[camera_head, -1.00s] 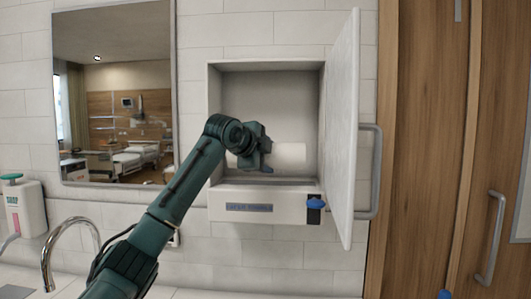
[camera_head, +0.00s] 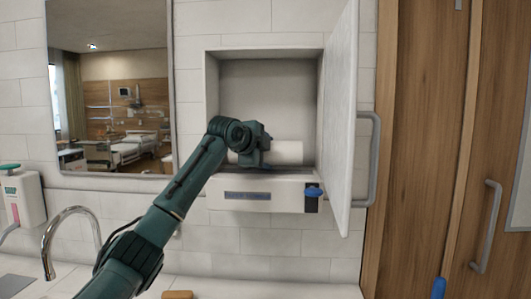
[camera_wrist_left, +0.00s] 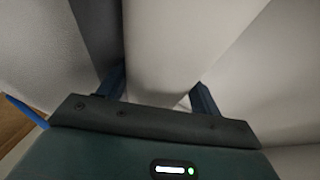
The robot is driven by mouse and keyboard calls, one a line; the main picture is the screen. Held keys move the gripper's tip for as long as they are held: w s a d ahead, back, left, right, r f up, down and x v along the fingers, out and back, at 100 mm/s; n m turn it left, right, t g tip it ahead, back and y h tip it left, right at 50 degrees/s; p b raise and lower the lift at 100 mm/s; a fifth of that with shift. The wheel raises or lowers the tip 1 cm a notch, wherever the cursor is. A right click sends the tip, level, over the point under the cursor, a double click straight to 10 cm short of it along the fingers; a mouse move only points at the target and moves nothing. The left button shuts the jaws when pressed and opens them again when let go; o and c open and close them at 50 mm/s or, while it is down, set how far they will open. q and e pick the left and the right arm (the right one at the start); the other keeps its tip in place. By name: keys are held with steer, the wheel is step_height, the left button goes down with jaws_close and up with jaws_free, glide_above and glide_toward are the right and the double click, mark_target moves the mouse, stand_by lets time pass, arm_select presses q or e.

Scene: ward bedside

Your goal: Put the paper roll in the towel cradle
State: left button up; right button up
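The white paper roll (camera_head: 287,153) lies crosswise inside the open white wall box, low in the recess. The box, which appears to be the towel cradle (camera_head: 232,197), has a blurred label on its lower front. My left gripper (camera_head: 265,152) is at the left part of the roll, inside the box. In the left wrist view the roll (camera_wrist_left: 160,45) sits between the two fingers of the left gripper (camera_wrist_left: 160,92), which look closed on its sides. The gripper hides the roll's left part. I cannot tell whether the roll touches the box floor. My right gripper is not in view.
A blue knob (camera_head: 313,192) sits on the lower front. A mirror (camera_head: 110,90), tap (camera_head: 70,215) and soap dispenser (camera_head: 22,197) are at the left. A wooden cabinet (camera_head: 425,150) is at the right.

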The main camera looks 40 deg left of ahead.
arm_select(q)
steer(key=o, duration=0.4)
steer(key=shift+c, duration=0.2)
steer(key=shift+f, duration=0.1)
